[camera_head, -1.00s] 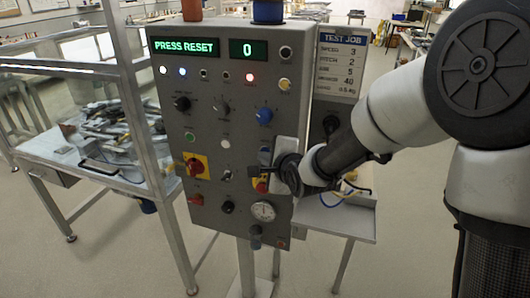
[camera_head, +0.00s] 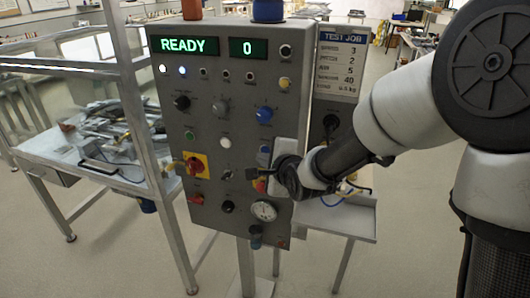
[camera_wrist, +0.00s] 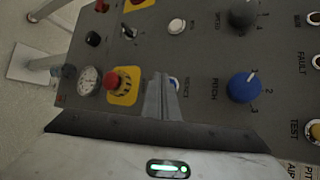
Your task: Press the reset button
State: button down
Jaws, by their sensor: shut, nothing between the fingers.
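The grey control panel (camera_head: 215,125) stands upright, and its green display (camera_head: 183,45) reads READY. A blue button (camera_wrist: 174,82) shows just beside my fingertips in the wrist view; its label is too blurred to read for sure, so I cannot tell if it is the reset button. In the head view this blue button (camera_head: 265,149) is partly hidden beside my arm. My gripper (camera_wrist: 158,77) is shut and empty, its fingertips at the panel between the blue button and a red mushroom button (camera_wrist: 117,83). Contact cannot be told. In the head view my gripper (camera_head: 252,174) is at the panel's lower right.
A blue knob (camera_wrist: 244,87), a white button (camera_wrist: 177,26) and a gauge (camera_wrist: 88,80) surround the fingertips. A yellow-backed red rotary switch (camera_head: 195,165) is further left. A metal-framed bench (camera_head: 85,160) stands left of the panel. A small shelf (camera_head: 340,218) is below right.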

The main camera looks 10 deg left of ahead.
jog(key=shift+s, duration=0.1)
jog(key=s, duration=0.2)
jog(key=s+b, duration=0.1)
jog(key=s, duration=0.1)
jog(key=shift+s+a, duration=0.2)
jog(key=shift+s, duration=0.2)
dwell(0.6)
jog(key=s+d+r+n+g+h+p, duration=0.1)
jog(key=s+d+r+n+h+p, duration=0.15)
jog(key=d+r, duration=0.4)
jog(key=s+d+r+n+h+p, duration=0.2)
jog(key=d+r+n, duration=0.15)
jog(key=d, duration=0.65)
jog(key=s+d+r+n+g+h+p, duration=0.1)
jog(key=s+d+r+n+g+p, duration=0.1)
jog(key=s+d+n, duration=0.2)
jog(key=s+d+r+n+g+h+p, duration=0.2)
jog(key=s+d+r+n, duration=0.1)
jog(key=s+d, duration=0.7)
jog(key=s+n, duration=0.1)
jog(key=s, duration=0.3)
jog(key=shift+s+d+r+n, duration=0.15)
jog(key=shift+d+r+n, duration=0.05)
jog(key=shift+r+n, duration=0.15)
